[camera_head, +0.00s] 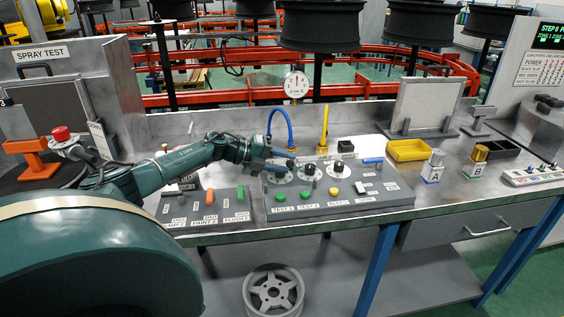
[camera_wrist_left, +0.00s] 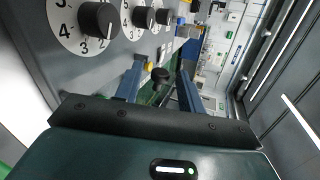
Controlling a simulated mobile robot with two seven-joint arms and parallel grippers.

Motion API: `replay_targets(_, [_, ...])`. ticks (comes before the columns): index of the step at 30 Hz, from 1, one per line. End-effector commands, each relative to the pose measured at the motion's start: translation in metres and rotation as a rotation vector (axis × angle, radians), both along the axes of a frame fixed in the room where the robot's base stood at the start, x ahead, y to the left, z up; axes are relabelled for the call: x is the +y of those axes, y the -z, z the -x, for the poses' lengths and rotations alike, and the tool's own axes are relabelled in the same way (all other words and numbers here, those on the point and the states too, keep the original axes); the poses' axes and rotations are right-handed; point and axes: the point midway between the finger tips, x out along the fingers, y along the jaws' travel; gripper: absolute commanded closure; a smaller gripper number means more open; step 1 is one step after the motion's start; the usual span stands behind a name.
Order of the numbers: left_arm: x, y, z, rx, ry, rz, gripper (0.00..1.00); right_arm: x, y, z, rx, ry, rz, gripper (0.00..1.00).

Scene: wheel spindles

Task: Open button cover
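The grey control panel (camera_head: 330,203) on the bench carries black dial knobs, green buttons (camera_head: 306,195) and a yellow button (camera_head: 333,190). I cannot pick out a button cover for sure. My left gripper (camera_head: 280,159) is over the back left of this panel, near the leftmost dial. In the left wrist view its two blue fingers (camera_wrist_left: 160,88) are apart, with nothing held. A dark round knob (camera_wrist_left: 160,75) appears between them; its distance is unclear. A numbered dial knob (camera_wrist_left: 99,20) is close by at upper left. My right gripper is not in view.
A smaller panel (camera_head: 179,212) with coloured switches stands to the left. A yellow tray (camera_head: 408,151) lies to the right.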

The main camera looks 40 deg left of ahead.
Motion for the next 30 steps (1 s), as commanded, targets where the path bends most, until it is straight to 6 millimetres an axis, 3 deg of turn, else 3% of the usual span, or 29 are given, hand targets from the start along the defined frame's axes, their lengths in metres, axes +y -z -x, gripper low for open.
replay_targets(11, [0.006,-0.003,0.006,-0.001,-0.003,-0.002,0.58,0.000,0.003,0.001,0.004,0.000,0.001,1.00])
replay_targets(24, [0.050,-0.032,0.073,0.006,-0.001,-0.005,0.58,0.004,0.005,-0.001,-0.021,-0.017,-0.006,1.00])
replay_targets(30, [0.063,-0.043,0.092,0.006,-0.001,-0.003,0.58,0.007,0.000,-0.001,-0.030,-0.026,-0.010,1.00])
